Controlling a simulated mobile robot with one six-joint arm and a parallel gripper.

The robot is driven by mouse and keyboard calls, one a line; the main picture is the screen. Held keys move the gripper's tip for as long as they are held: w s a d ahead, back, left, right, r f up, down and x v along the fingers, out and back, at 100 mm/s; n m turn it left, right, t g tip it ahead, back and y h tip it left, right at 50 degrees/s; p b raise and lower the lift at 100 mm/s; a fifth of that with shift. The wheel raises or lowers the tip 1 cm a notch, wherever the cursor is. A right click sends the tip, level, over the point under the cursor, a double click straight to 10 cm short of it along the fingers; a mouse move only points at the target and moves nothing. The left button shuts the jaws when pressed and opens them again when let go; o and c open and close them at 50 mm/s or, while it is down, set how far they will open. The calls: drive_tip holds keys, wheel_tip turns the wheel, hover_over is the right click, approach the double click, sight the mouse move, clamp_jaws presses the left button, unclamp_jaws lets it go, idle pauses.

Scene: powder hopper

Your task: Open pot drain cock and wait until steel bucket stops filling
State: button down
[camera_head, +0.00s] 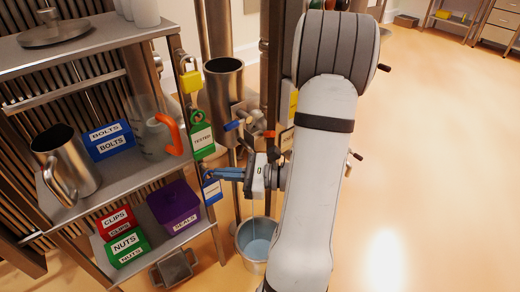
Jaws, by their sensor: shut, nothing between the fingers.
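The pot (224,85) is a tall steel cylinder with an open top, standing at the middle behind the shelf. A blue lever (234,125) sits on a fitting low on its right side and appears to be the drain cock; my gripper partly hides the area below it. The steel bucket (244,252) stands on the floor below, with pale bluish liquid inside. A thin pale vertical line, seemingly a stream, runs down into it. My gripper (212,173) is shut and empty, its blue fingers pointing left, below the lever and above the bucket. I cannot tell whether it touches anything.
A shelf at left holds a steel jug (68,165), a clear jug with orange handle (171,134) and labelled boxes. Open floor (430,180) lies right.

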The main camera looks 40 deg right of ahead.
drive_tip(key=s+d+f+m+t+h+b, duration=0.2)
drive_tip(key=d+f+m+t+h+b, duration=0.15)
drive_tip(key=d+f+m+h, duration=0.55)
drive_tip(key=s+d+f+m+t+h+b, duration=0.15)
drive_tip(key=d+f+m+t+h, duration=0.4)
drive_tip(key=d, duration=0.65)
drive_tip(key=b, duration=0.2)
approach(262, 136)
drive_tip(key=shift+w+d+r+m+h, duration=0.15)
drive_tip(key=shift+w+d+r, duration=0.05)
drive_tip(key=shift+w+r, duration=0.45)
drive_tip(key=shift+w+d+r+m+h, duration=0.15)
drive_tip(key=shift+w+r, duration=0.3)
drive_tip(key=shift+w, duration=0.35)
